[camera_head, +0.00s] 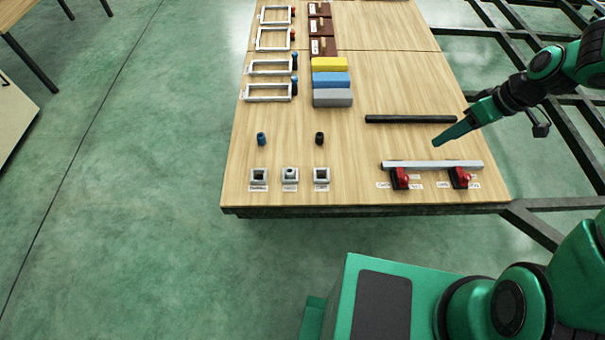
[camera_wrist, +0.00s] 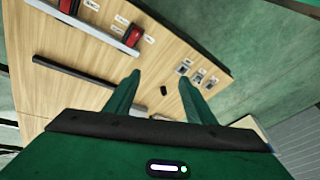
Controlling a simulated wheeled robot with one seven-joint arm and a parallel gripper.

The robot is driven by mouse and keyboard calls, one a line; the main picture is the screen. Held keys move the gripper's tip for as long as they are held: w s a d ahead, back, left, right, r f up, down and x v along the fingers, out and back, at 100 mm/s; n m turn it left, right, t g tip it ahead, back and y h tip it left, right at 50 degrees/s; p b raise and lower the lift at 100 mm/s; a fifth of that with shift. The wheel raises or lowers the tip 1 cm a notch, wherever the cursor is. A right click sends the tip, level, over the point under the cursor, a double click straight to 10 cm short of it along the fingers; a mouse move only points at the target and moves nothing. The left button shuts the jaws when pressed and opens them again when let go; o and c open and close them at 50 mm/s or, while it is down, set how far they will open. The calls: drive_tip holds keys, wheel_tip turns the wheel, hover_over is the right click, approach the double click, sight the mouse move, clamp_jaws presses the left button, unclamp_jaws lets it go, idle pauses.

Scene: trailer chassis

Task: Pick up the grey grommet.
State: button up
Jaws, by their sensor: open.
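Three small pale square blocks stand in a row near the table's front edge: the left block (camera_head: 258,180), the middle block (camera_head: 290,180) and the right block (camera_head: 321,180). The middle block holds a light grey ring-like piece (camera_head: 290,171), which may be the grey grommet; it is too small to be sure. The outer blocks show dark openings. Behind them stand a blue grommet (camera_head: 261,139) and a black grommet (camera_head: 319,138). My gripper (camera_head: 438,144) is over the table's right part, apart from them. In the wrist view my gripper (camera_wrist: 159,78) is open and empty.
A black bar (camera_head: 410,119) and a grey bar (camera_head: 435,164) with red clamps (camera_head: 400,178) lie near my gripper. Yellow, blue and grey blocks (camera_head: 331,79) and white frames (camera_head: 268,91) are further back. The table between the grommets and bars is clear.

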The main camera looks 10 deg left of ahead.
drive_tip(key=w+a+f+n+y, duration=0.2)
drive_tip(key=a+f+n+y, duration=0.1)
drive_tip(key=a+f, duration=0.65)
drive_tip(key=w+a+f+n+y, duration=0.25)
drive_tip(key=a+f, duration=0.45)
drive_tip(key=a, duration=0.6)
drive_tip(key=t+y, duration=0.3)
approach(293, 173)
drive_tip(key=shift+s+d+r+n, duration=0.1)
drive_tip(key=shift+s+d+n, duration=0.15)
drive_tip(key=shift+d, duration=0.15)
drive_tip(key=shift+a+f+y, duration=0.15)
drive_tip(key=shift+f+y, duration=0.1)
drive_tip(key=x, duration=0.5)
drive_tip(key=shift+w+a+f, duration=0.1)
drive_tip(key=shift+a, duration=0.05)
drive_tip(key=shift+w+x, duration=0.2)
drive_tip(key=shift+x, duration=2.35)
drive_tip(key=c, duration=1.2)
